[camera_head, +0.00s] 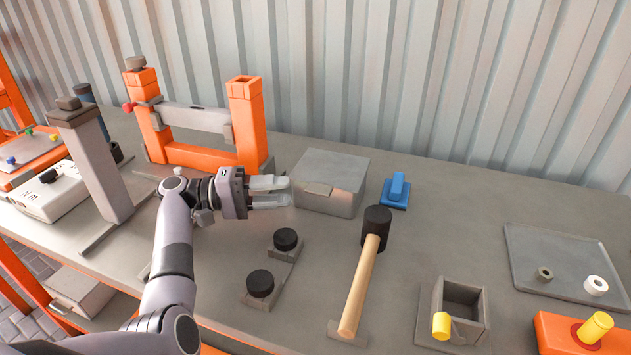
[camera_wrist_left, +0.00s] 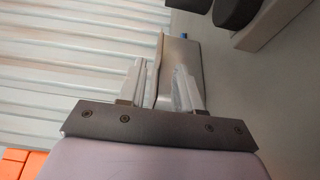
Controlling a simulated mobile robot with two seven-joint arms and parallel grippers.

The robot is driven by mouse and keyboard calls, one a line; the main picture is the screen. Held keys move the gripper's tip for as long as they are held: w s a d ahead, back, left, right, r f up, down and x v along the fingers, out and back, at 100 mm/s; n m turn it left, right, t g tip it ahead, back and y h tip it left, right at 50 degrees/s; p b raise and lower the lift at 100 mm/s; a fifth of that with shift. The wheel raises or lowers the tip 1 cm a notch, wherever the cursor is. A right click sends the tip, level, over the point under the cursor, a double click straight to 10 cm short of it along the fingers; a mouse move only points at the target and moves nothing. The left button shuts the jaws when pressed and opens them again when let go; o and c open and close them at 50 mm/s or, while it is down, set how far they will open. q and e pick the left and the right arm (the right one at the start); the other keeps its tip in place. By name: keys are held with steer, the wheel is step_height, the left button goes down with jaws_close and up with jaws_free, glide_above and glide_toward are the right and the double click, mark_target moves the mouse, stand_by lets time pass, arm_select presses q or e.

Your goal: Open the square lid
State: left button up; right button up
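A grey square box with a flat lid (camera_head: 332,167) stands near the back middle of the table. The lid looks closed. My left gripper (camera_head: 288,191) is at the box's left side, fingers pointing right toward it, with a gap between them. In the left wrist view the fingers (camera_wrist_left: 160,75) are apart, and the box (camera_wrist_left: 182,62) shows beyond and partly between them. I cannot tell whether they touch it. My right gripper is not in view.
An orange frame (camera_head: 248,125) stands behind my left gripper. Two black knobs (camera_head: 260,284) are in front. A mallet (camera_head: 364,275) and a blue piece (camera_head: 396,190) are right of the box. An open grey bin (camera_head: 478,305) and a tray (camera_head: 545,262) lie farther right.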

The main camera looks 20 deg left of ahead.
mark_target(310, 189)
arm_select(q)
steer(key=b+x, duration=0.1)
steer(key=x, duration=0.5)
steer(key=shift+d, duration=0.45)
jaws_close()
